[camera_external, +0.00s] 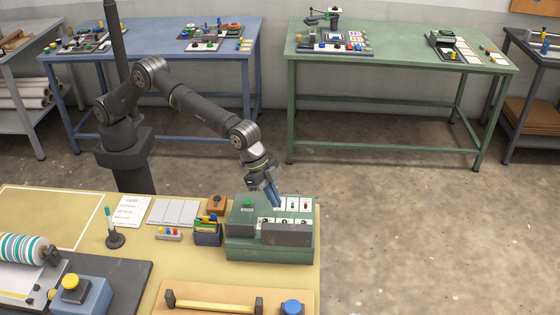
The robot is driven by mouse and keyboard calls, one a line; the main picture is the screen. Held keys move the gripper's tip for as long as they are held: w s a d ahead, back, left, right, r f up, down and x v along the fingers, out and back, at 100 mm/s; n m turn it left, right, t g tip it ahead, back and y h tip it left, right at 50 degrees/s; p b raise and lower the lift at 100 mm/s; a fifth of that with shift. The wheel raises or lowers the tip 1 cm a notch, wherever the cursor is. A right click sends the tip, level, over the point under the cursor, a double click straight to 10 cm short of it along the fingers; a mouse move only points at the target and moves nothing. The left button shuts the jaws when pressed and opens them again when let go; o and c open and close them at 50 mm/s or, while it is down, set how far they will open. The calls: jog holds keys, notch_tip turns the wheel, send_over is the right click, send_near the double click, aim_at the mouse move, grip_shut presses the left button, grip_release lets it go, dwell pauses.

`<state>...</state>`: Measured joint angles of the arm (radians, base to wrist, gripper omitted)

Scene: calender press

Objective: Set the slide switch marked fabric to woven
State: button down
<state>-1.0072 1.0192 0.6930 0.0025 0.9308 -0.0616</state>
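The green control box (245,242) stands on the near yellow table's right end. Its top carries a row of small white switch plates (305,204), with more white plates and dark knobs below them, and a green button (248,204) at upper left. The markings are too small to read, so I cannot tell which switch is marked fabric or how it is set. My gripper (275,202) has blue fingers pointing down at the box, just left of the upper plates and partly in front of them. Contact cannot be made out. The fingers look close together; whether they are shut is unclear.
A dark cover (286,234) lies along the box's front. Left of the box are an orange-brown block (216,205), a dark pen holder (208,236) and a card (173,213). A board with a yellow bar (210,303) lies in front. Space right of the box is open floor.

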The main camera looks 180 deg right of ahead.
aim_at(306, 204)
jog(key=s+a+r+n+t, duration=0.1)
jog(key=s+a+n, duration=0.1)
jog(key=s, duration=0.7)
jog(key=s+a+r+n+t, duration=0.1)
jog(key=s+a+n, duration=0.1)
jog(key=s, duration=0.7)
jog(key=shift+s+a+n+t, duration=0.3)
jog(key=shift+s+a+t, duration=0.05)
jog(key=shift+a+t, duration=0.1)
jog(key=x, duration=0.9)
jog(key=shift+f, duration=0.15)
jog(key=w, duration=0.3)
jog(key=shift+w+f, duration=0.15)
jog(key=shift+f, duration=0.15)
jog(key=shift+w+a, duration=0.1)
jog(key=shift+w, duration=0.45)
